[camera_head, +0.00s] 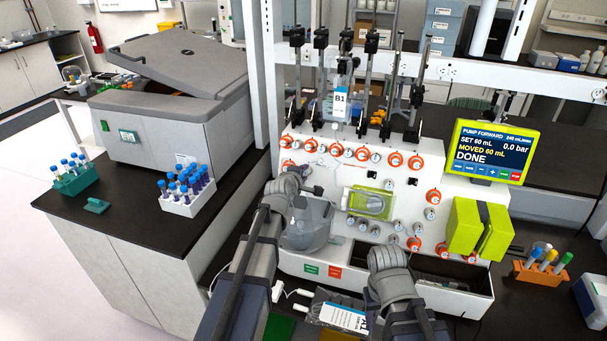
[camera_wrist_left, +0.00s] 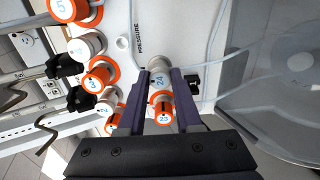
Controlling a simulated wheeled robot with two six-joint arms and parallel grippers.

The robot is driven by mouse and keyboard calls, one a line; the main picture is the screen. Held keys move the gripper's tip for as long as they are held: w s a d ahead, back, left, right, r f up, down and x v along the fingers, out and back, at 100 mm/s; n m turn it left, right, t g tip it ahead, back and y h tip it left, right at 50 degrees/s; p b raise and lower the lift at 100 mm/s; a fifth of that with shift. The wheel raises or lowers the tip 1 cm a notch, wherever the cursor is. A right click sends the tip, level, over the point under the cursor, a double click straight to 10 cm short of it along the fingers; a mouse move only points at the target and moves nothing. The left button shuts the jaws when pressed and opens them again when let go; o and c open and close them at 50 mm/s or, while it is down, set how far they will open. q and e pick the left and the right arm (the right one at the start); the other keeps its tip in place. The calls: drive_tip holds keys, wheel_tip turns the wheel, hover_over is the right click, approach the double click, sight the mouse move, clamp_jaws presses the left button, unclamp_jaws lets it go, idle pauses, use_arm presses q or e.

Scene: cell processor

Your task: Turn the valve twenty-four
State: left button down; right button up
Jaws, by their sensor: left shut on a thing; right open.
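Valve 24 (camera_wrist_left: 158,79) is a white knob marked "24" in the left wrist view. It sits between the two fingers of my left gripper (camera_wrist_left: 158,92), which is shut on it. An orange-ringed valve (camera_wrist_left: 162,111) is just below it, also between the fingers in the picture. In the head view my left gripper (camera_head: 309,189) is at the left side of the white cell processor panel (camera_head: 335,172) and hides valve 24. My right gripper (camera_head: 383,256) is open and empty in front of the lower panel; its fingertips are hard to make out.
Several orange-ringed valves (camera_head: 395,159) line the panel. The yellow-green pump screen (camera_head: 490,151) reads "PUMP FORWARD", "MOVED 60 mL", "DONE". Tube racks (camera_head: 187,205) stand on the left bench.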

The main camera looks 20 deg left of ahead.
idle(0.4)
use_arm(q)
drive_tip(key=c, duration=0.6)
unclamp_jaws()
drive_tip(key=shift+s, duration=0.1)
drive_tip(key=p+v, duration=0.3)
drive_tip(key=v, duration=0.4)
drive_tip(key=shift+s, duration=0.35)
drive_tip(key=shift+r, duration=0.15)
